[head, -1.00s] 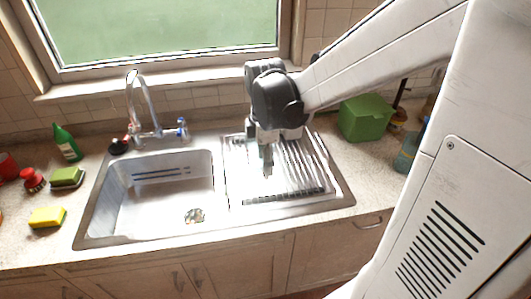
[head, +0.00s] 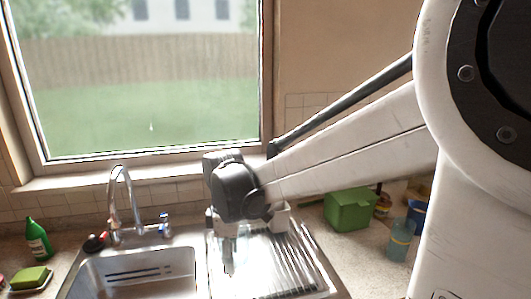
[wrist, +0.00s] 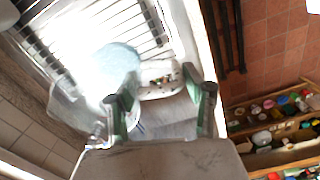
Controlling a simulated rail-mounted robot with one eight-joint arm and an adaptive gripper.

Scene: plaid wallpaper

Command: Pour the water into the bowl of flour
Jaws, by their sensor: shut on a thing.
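My gripper (wrist: 163,103) is over the ribbed drainboard, shown from above in the wrist view. It is shut on a clear container (wrist: 112,66), which looks pale blue inside and lies mostly left of the left finger. The exact part gripped is unclear, and glare washes out much of the container. In the head view my gripper (head: 228,258) hangs low over the drainboard, with the container hardly readable. I cannot make out a bowl of flour in either view.
The steel sink (head: 140,265) and faucet (head: 125,200) are left of my gripper. A green box (head: 349,210) and a blue-grey bottle (head: 400,240) stand on the right counter. A green bottle (head: 38,240) and a sponge (head: 30,278) are at far left. Stocked shelves (wrist: 275,130) show below.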

